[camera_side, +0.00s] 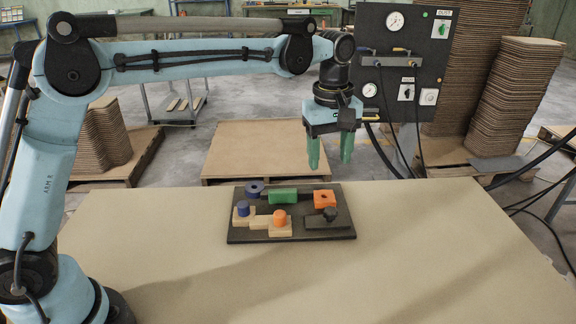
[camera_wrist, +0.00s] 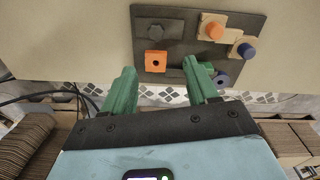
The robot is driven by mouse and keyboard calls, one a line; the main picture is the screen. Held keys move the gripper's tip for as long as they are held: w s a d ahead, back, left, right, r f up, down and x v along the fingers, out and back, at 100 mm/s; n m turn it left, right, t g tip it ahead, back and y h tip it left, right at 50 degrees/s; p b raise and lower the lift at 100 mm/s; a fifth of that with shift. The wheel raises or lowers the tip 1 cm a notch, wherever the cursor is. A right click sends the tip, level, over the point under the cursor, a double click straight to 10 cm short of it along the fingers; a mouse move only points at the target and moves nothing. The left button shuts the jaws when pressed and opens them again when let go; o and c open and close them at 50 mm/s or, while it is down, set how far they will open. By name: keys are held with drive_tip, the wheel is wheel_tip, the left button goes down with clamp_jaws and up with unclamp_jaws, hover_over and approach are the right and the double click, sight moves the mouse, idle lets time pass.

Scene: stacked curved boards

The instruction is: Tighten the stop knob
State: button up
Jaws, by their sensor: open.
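A dark board (camera_side: 240,236) with several fixtures lies on the table. A black knob (camera_side: 329,214), which I take to be the stop knob, sits on a dark grey block (camera_side: 322,224) at the board's front right. The knob (camera_wrist: 155,32) also shows in the wrist view, on the board's left part. My gripper (camera_side: 330,163) has two green fingers, spread apart, empty and pointing down. It hangs above the board's right side, clear of the knob. In the wrist view, my gripper (camera_wrist: 159,68) has its fingertips near the orange block (camera_wrist: 155,61).
The board also holds a green block (camera_side: 283,196), a blue ring (camera_side: 255,189), and wooden blocks with an orange peg (camera_side: 280,216) and a blue peg (camera_side: 242,208). The table (camera_side: 420,260) around it is clear. A gauge panel (camera_side: 405,60) stands behind.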

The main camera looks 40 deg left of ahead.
sight(330, 209)
drive_tip(key=shift+n, duration=0.4)
drive_tip(key=f, duration=0.8)
drive_tip(key=d+f, duration=0.1)
drive_tip(key=f, duration=0.4)
drive_tip(key=shift+w, duration=0.4)
drive_tip(key=c, duration=1)
drive_tip(key=shift+c, duration=0.2)
